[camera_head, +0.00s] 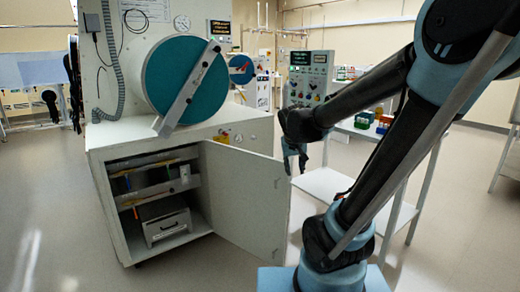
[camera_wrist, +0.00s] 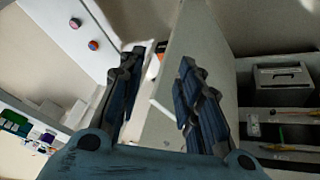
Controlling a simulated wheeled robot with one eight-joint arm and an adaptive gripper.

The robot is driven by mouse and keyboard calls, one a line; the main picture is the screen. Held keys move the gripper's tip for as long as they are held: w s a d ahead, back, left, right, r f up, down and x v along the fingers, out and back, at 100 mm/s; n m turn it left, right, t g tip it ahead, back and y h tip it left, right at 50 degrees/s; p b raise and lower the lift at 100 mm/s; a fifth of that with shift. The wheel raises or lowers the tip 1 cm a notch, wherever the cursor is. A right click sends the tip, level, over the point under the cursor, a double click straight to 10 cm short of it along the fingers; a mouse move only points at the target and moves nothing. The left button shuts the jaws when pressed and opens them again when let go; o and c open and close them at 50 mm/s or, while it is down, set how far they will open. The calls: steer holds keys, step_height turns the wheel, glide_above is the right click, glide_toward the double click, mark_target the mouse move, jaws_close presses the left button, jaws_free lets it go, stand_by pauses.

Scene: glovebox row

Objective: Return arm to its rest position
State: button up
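My arm (camera_head: 380,150) reaches from its base at the lower right, up and back down toward the glovebox cabinet. My gripper (camera_head: 292,158) hangs near the outer edge of the open cabinet door (camera_head: 240,200). In the wrist view, my gripper's two dark-blue fingers (camera_wrist: 160,62) are spread apart, with nothing visibly held. The door (camera_wrist: 205,35) also shows there, beyond and partly behind the fingers. I cannot tell whether a finger touches it.
The cabinet (camera_head: 105,200) stands open, with shelves and a grey drawer box (camera_head: 166,226) inside. A round glovebox port (camera_head: 185,80) is above. A white side table (camera_head: 330,185) with coloured boxes (camera_head: 364,119) stands close right of the door. Floor at lower left is clear.

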steer(key=s+d+f+g, duration=0.1)
steer(key=s+d+f, duration=0.1)
steer(key=s, duration=0.8)
steer(key=s+d+f+g+y, duration=0.1)
steer(key=s+d+f, duration=0.2)
steer(key=s, duration=0.7)
step_height(320, 180, down, 2)
steer(key=shift+d+f+g, duration=0.15)
steer(key=shift+d+g, duration=0.15)
steer(key=shift+g, duration=0.1)
steer(key=shift+w+f, duration=0.2)
steer(key=shift+w, duration=0.2)
